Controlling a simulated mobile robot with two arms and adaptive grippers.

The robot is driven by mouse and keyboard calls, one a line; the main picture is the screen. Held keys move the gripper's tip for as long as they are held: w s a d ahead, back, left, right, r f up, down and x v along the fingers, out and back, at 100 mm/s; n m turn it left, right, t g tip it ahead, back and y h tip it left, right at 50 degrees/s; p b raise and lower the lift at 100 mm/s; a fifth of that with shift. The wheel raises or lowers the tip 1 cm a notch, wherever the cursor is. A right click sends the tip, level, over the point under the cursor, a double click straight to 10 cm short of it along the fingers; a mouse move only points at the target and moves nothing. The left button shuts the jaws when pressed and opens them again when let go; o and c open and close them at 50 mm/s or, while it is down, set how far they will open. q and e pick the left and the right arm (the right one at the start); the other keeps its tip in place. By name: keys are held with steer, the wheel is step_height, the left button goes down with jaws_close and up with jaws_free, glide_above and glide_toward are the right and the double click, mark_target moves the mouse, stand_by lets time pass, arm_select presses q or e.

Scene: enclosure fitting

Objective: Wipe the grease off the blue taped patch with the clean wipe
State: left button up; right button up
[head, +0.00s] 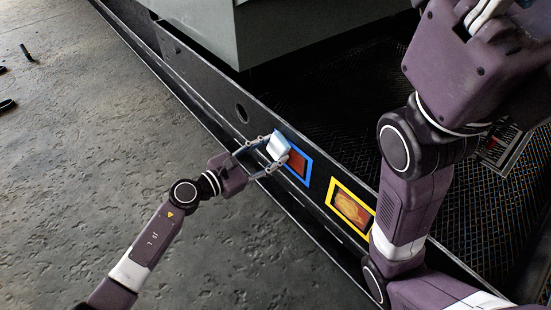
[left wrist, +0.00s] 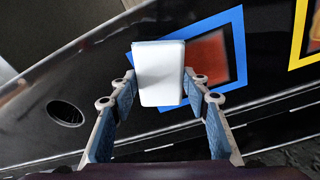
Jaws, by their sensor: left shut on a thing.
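The blue taped patch (head: 298,164) is on the dark side panel, a blue tape frame around a reddish-brown smear. In the left wrist view the blue taped patch (left wrist: 240,50) is partly hidden behind the wipe. The wipe (head: 278,147) is a white block with a pale blue tint. My left gripper (head: 270,156) is shut on the wipe and holds it at the left part of the patch; I cannot tell whether it touches the panel. The wipe (left wrist: 160,73) stands upright between the fingertips (left wrist: 163,85). My right arm fills the right side of the head view; its fingers cannot be made out.
A yellow taped patch (head: 350,207) with an orange-brown smear is right of the blue one. A round hole (head: 242,113) is in the panel to the left. A grey cabinet (head: 260,30) stands behind the panel. The concrete floor (head: 90,130) at left is mostly clear.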

arm_select(q)
steer(key=shift+w+a+r, duration=0.15)
steer(key=shift+w+r, duration=0.25)
steer(key=shift+w, duration=0.1)
steer(key=shift+c, duration=0.4)
steer(key=shift+s+a+f, duration=0.1)
steer(key=shift+s+a, duration=0.25)
steer(key=shift+a, duration=0.1)
steer(key=v, duration=0.3)
steer(key=f+v, duration=0.1)
steer(key=v, duration=0.1)
